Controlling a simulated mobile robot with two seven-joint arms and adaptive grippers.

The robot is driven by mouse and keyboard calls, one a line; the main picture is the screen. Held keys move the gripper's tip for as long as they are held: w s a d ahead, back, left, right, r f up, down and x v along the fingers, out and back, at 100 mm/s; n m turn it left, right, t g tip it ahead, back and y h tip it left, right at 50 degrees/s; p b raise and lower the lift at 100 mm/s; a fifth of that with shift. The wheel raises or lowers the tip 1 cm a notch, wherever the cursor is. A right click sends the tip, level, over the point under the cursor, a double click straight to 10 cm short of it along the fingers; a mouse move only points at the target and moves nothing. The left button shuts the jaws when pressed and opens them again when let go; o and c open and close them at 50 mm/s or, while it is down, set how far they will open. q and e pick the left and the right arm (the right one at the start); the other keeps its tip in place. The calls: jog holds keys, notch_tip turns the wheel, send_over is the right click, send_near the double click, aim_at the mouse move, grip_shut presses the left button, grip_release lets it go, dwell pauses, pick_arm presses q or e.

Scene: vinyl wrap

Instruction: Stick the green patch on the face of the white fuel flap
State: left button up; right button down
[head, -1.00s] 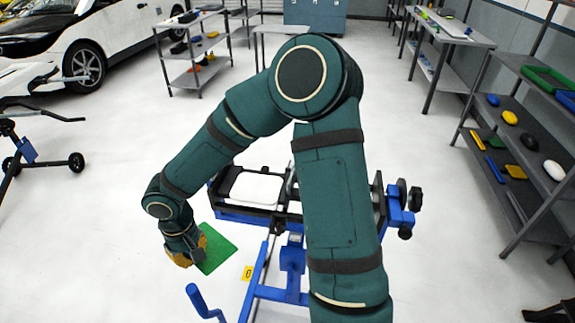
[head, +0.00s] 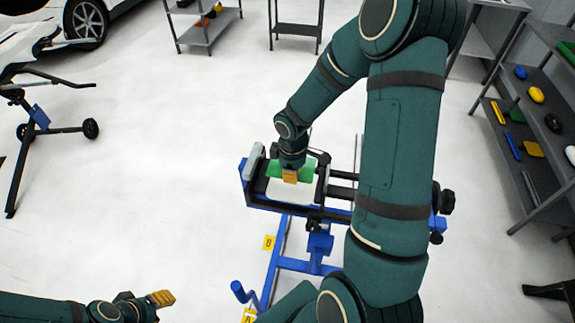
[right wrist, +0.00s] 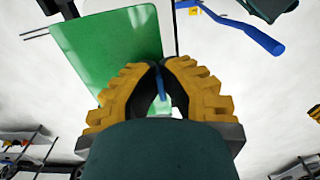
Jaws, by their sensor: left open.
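The white fuel flap (head: 288,195) lies face up in a black and blue clamp stand (head: 262,190). The green patch (head: 309,168) is over the flap's far part in the head view; whether it touches the face I cannot tell. My right gripper (head: 290,177) points down over the flap with its yellow fingers at the patch. In the right wrist view its fingertips (right wrist: 161,66) come together at the edge of the green patch (right wrist: 110,45). My left gripper (head: 165,298) is open and empty, low over the floor at the left.
A shelf (head: 520,150) with several coloured items stands at the right. A dark wheeled stand (head: 60,130) is at the left, below a white car (head: 85,20).

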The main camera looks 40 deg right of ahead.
jog(key=shift+s+f, duration=0.1)
jog(key=shift+f, duration=0.35)
jog(key=b, duration=0.2)
send_over(292, 197)
notch_tip(292, 197, down, 5)
jog(key=shift+r, duration=0.1)
jog(key=shift+f+b, duration=0.65)
jog(key=shift+f, duration=0.1)
jog(key=shift+f+b, duration=0.8)
jog(key=shift+b, duration=0.05)
dwell(1.2)
dwell(0.3)
jog(key=c, duration=1.1)
grip_release()
jog(key=shift+o, duration=0.2)
